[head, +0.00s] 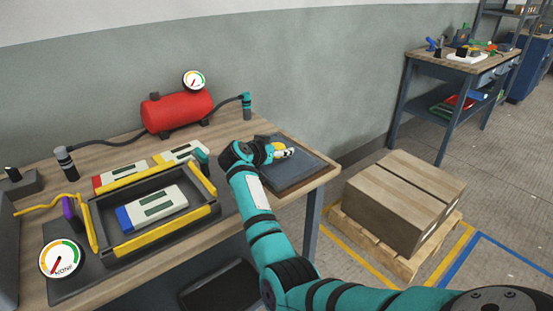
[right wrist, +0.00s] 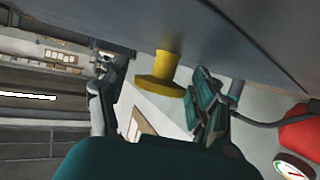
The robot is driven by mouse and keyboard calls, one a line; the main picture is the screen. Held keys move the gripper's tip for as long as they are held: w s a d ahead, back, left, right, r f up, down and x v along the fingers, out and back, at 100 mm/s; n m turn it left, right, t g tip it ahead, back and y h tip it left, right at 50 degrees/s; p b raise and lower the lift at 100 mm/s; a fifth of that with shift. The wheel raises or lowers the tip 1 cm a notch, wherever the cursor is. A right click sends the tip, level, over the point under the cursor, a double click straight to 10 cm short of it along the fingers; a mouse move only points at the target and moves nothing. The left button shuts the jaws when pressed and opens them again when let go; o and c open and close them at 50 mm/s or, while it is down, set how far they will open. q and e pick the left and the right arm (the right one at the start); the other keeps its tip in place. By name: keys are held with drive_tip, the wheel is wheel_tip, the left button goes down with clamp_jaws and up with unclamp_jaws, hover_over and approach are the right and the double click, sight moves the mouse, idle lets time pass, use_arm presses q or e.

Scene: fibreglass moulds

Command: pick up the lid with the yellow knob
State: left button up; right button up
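The yellow knob (right wrist: 166,72) shows in the right wrist view as a short stem with a wider flange. It joins the dark grey surface of the lid (right wrist: 225,30) along the top of that view. In the head view, a dark slab (head: 292,177) lies at the table's right end, and a bit of yellow shows beside the gripper. My right gripper (head: 279,151) is over this slab. In the right wrist view its fingers (right wrist: 160,78) are apart on either side of the knob, with gaps visible. The left gripper is not in view.
A dark tray (head: 112,246) with yellow edges holds a white device (head: 155,208). A red tank (head: 177,110) with a gauge stands behind. A second gauge (head: 61,258) is at the front left. Right of the table, a cardboard box (head: 405,200) sits on a pallet.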

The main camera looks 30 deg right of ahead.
clamp_jaws()
drive_tip(key=shift+r, duration=0.1)
